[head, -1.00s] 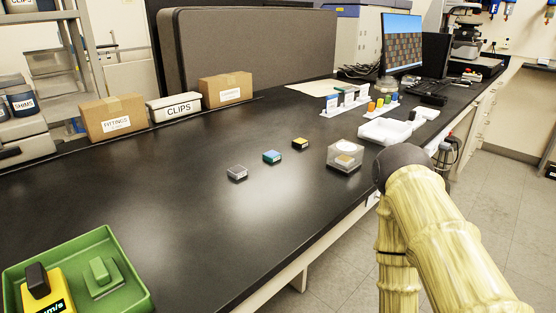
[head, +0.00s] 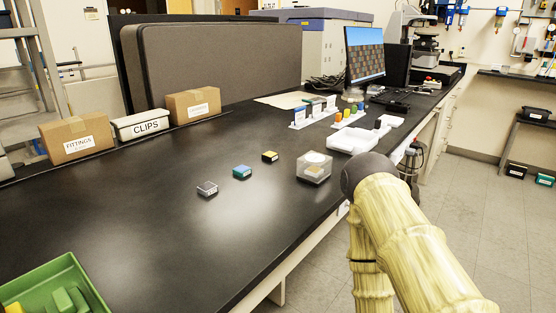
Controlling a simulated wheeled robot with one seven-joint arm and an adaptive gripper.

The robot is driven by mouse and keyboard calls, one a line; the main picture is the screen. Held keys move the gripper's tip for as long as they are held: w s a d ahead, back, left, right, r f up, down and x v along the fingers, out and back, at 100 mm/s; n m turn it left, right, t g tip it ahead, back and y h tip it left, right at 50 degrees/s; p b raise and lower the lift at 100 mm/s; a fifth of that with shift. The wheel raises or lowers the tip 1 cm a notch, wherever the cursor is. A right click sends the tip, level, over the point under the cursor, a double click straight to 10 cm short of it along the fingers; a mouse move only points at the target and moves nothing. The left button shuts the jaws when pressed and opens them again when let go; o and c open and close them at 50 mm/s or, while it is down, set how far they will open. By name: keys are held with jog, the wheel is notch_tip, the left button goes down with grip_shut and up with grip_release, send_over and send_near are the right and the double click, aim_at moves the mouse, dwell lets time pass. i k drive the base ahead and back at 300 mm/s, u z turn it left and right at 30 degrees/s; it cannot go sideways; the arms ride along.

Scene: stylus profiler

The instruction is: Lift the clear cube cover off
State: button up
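The clear cube cover (head: 313,173) stands on the black bench, right of the small boxes and close to the front edge. It has a round white top, and something tan shows inside it. My arm, in a pale yellow banded sleeve with a dark rounded joint, rises at the right of the head view, just right of the cover. My gripper is not in view, so its state does not show. Nothing visible touches the cover.
A green bin (head: 75,277) sits at the front left.

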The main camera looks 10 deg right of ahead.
aim_at(315, 167)
jog(key=z, duration=0.05)
jog(key=k, duration=1)
jog(key=z, duration=0.7)
jog(key=i, duration=0.8)
jog(key=u, duration=1)
